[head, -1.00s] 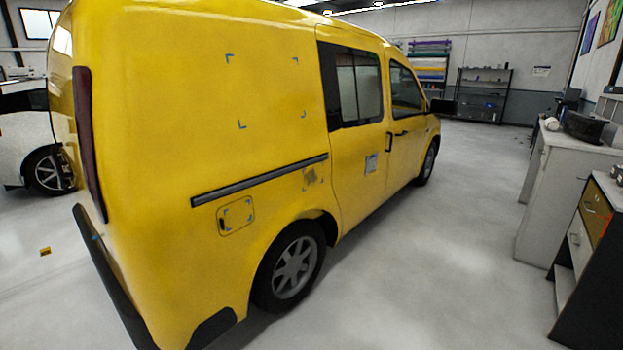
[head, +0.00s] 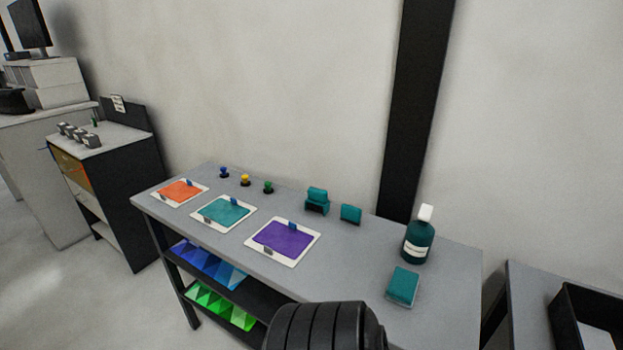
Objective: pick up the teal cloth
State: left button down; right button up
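A teal folded piece that looks like the cloth (head: 403,286) lies flat near the right front part of the grey bench (head: 455,263). It sits just in front of a dark teal bottle (head: 418,240) with a white cap, apart from it. Another small teal block (head: 350,214) stands farther back, beside a teal piece in a dark holder (head: 317,199). A flat teal sheet (head: 223,210) lies on a white board to the left. Neither of my grippers is in view.
An orange sheet (head: 181,190) and a purple sheet (head: 283,239) lie on boards beside the teal one. Small blue, yellow and green knobs stand behind. A lower shelf holds blue and green patterned pieces (head: 221,305). A black tray (head: 590,318) is at right.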

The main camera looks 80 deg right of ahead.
aim_at(402, 289)
jog(key=z, duration=3.3)
